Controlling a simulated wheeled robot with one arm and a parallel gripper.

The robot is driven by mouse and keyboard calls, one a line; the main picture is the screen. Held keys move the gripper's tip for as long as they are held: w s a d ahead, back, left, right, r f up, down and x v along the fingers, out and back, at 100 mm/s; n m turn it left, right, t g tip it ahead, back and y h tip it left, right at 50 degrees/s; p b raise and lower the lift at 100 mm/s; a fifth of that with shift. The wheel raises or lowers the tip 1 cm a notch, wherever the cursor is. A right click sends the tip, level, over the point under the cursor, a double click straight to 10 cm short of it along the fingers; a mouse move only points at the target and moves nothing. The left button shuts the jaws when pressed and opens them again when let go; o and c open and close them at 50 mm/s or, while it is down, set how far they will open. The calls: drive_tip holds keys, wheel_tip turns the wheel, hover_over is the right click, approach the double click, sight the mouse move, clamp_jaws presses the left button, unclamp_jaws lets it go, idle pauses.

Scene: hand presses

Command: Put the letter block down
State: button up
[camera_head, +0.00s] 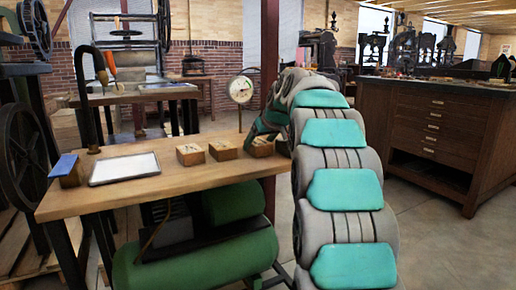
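Three small wooden blocks stand in a row on the wooden bench top (130,196): a left block (190,155), a middle block (222,151) and a right block (261,148). Each has a dark mark on its front, too small to read, so I cannot tell which is the letter block. My arm arches down from the right, and its end with my gripper (262,134) is at the right block. The fingers are hidden or too small to make out. I cannot tell whether they hold that block or are only beside it.
A pale flat tray (124,168) and a blue-topped block (67,169) are on the bench's left part. A round dial gauge (241,90) stands behind the blocks. A green tank (200,258) is under the bench. A dark wooden drawer cabinet (432,130) stands at right.

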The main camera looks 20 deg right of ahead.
drive_tip(key=c, duration=0.9)
drive_tip(key=shift+o, duration=0.2)
drive_tip(key=shift+r, duration=0.15)
